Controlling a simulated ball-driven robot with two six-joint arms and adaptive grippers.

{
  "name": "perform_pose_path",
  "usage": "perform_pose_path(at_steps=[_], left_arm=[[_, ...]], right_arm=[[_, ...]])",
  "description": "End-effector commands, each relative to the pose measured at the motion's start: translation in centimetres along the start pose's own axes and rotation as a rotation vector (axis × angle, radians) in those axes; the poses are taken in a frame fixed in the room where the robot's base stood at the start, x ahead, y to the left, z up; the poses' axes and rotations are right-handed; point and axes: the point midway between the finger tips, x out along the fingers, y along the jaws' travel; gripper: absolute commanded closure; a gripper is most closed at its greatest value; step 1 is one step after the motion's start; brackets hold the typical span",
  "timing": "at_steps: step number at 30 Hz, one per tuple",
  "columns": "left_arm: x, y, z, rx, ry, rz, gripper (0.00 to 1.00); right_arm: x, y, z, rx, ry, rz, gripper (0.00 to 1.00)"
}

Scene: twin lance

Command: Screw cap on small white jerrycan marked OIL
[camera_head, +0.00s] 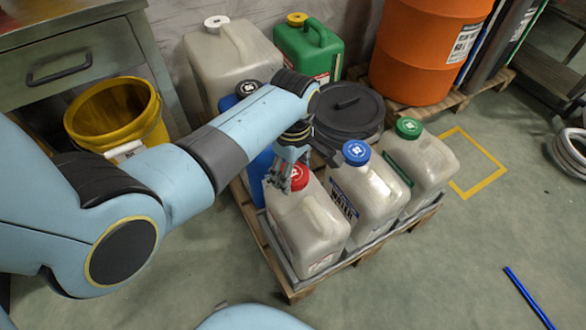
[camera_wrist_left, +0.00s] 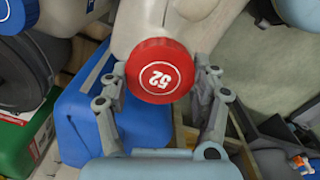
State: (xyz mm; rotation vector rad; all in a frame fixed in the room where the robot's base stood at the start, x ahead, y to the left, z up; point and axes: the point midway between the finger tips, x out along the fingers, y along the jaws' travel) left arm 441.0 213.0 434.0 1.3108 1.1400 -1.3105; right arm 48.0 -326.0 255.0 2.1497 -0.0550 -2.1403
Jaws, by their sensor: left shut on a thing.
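The red cap (camera_head: 300,177), marked 52, is at the top of the front-left small white jerrycan (camera_head: 306,235). My left gripper (camera_head: 286,175) comes down over this jerrycan's top and is shut on the red cap. In the left wrist view, the red cap (camera_wrist_left: 160,76) sits between the two fingers of the left gripper (camera_wrist_left: 162,80), with the pale jerrycan (camera_wrist_left: 165,20) behind it. I cannot tell whether the cap is seated on the neck, as the neck is hidden. I cannot read the word OIL on this jerrycan. My right gripper is not in view.
Beside it stand white jerrycans with a blue cap (camera_head: 356,152) and a green cap (camera_head: 408,128). A blue container (camera_wrist_left: 85,125) is close behind the gripper. A black lidded tub (camera_head: 348,108) and orange drum (camera_head: 425,50) stand behind. Open floor (camera_head: 460,250) lies to the right.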

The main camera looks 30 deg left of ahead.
Motion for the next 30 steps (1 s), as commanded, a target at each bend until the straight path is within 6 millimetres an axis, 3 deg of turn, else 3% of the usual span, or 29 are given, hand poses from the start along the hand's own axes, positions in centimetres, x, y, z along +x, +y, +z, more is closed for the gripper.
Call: perform_pose_path(at_steps=[30], left_arm=[[-0.02,-0.04,-0.01,0.000,0.000,0.000,0.76]], right_arm=[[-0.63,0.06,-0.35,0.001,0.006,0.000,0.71]])
